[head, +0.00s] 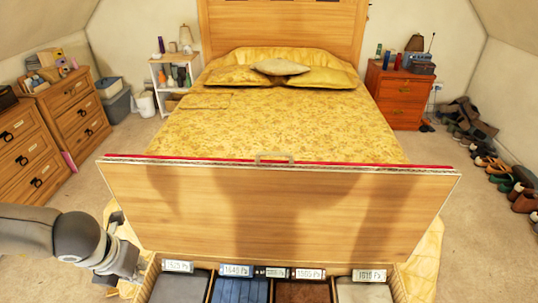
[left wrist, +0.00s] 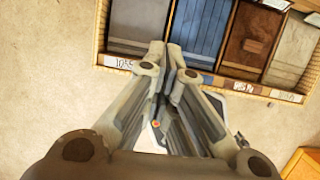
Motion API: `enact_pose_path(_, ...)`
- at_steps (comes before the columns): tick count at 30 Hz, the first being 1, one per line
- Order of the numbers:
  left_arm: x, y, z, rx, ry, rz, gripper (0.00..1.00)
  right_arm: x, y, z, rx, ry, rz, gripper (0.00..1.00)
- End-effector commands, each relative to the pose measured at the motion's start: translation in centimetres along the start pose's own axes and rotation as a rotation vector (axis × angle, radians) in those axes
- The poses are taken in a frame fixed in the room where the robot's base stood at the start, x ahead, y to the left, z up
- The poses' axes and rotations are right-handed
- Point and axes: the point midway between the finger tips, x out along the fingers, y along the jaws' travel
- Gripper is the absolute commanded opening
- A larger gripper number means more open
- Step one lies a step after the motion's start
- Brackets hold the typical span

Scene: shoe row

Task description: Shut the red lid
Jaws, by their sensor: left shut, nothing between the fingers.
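The lid (head: 275,205) stands raised and open at the hinge side of a wooden box, in the middle of the head view. Its wooden face is toward me, and red shows along its top edge. A small handle (head: 274,157) sits at the middle of that edge. The open box (head: 148,279) is below it, with its front cut off by the frame; its rim also shows in the left wrist view (left wrist: 285,95). My left gripper (head: 128,270) is left of the box, close to its left side. In the left wrist view its fingers (left wrist: 166,52) are together and empty.
The box holds grey, blue and brown contents in labelled compartments. A bed (head: 270,115) stands behind the lid. Wooden drawers (head: 75,105) are at left, a red-brown chest (head: 398,98) at back right, and a shoe row (head: 490,165) along the right wall.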

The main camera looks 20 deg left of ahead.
Motion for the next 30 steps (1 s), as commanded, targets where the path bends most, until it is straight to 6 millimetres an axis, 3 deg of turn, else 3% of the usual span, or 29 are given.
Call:
enact_pose_path(3,-0.2,-0.1,-0.6,0.000,0.005,-0.003,0.00,-1.6,0.0,-0.2,0.000,0.000,0.000,0.61)
enact_pose_path(9,0.2,-0.2,-1.4,0.003,0.002,-0.006,0.00,-2.5,0.0,-0.2,0.001,0.000,0.000,0.61)
enact_pose_path(20,0.5,-0.2,-1.5,0.003,0.001,-0.005,0.00,-2.3,-0.1,-0.3,0.001,0.000,-0.002,0.61)
enact_pose_path(30,2.0,-0.2,-3.9,0.003,0.003,-0.007,0.00,-1.1,-0.4,-0.2,0.002,0.001,-0.005,0.61)
